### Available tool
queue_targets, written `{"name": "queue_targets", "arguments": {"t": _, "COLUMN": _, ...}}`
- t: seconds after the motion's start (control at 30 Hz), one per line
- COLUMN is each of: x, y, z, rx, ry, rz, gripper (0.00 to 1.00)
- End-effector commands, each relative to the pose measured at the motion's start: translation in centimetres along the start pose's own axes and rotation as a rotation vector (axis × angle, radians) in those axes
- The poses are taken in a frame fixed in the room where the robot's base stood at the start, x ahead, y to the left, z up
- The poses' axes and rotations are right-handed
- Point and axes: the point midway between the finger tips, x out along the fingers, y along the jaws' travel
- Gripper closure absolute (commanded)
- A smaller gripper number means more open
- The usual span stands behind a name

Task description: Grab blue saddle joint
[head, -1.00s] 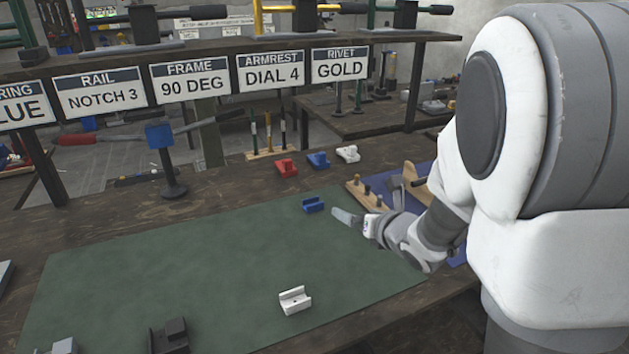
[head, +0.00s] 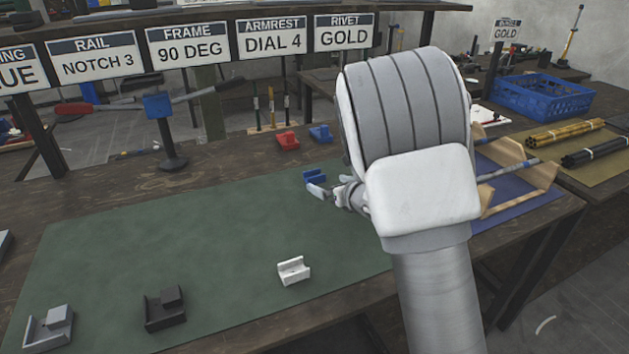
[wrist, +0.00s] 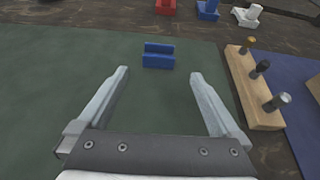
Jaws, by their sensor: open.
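The blue saddle joint (head: 314,177) is a small U-shaped block on the green mat (head: 200,260), near the mat's back edge. In the wrist view the joint (wrist: 158,56) lies ahead of my gripper, roughly centred between the finger lines and beyond the fingertips. My gripper (wrist: 160,74) is open and empty, with its two fingers well apart. In the head view my gripper (head: 318,190) is close to the joint, with my arm hiding much of the area to its right.
A second blue piece (head: 320,133) and a red piece (head: 287,140) sit on the wood behind the mat. A white saddle piece (head: 294,270) and a dark block (head: 165,307) lie at the front. A wooden peg block (wrist: 256,90) stands right of my gripper.

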Motion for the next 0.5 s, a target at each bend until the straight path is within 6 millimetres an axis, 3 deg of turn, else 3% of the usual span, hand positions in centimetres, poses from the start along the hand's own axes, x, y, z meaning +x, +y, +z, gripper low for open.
{"name": "queue_targets", "arguments": {"t": 0.17, "x": 1.1, "y": 0.0, "z": 0.0, "rx": 0.001, "ry": 0.0, "rz": -0.001, "gripper": 0.0}}
{"name": "queue_targets", "arguments": {"t": 0.5, "x": 5.3, "y": 0.2, "z": 0.4, "rx": 0.0, "ry": 0.001, "rz": -0.002, "gripper": 0.0}}
